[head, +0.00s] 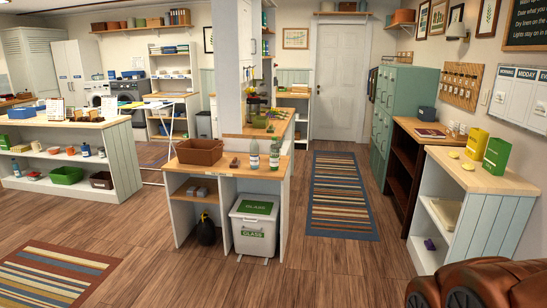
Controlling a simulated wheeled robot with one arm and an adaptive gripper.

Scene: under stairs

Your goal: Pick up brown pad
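I cannot tell for sure which thing is the brown pad. A small brown block-like item (235,162) lies on the near wooden counter (222,170), between a brown crate and a bottle. A flat reddish-brown item (431,133) lies on the dark brown desk (408,124) at the right; it is too small to make out. My gripper is not in view.
The brown crate (200,151) and two bottles (254,155) stand on the near counter. A white GLASS bin (254,225) stands beneath. Brown padded furniture (480,285) fills the bottom right. The wooden floor (215,285) in front is open. A striped rug (340,197) lies in the aisle.

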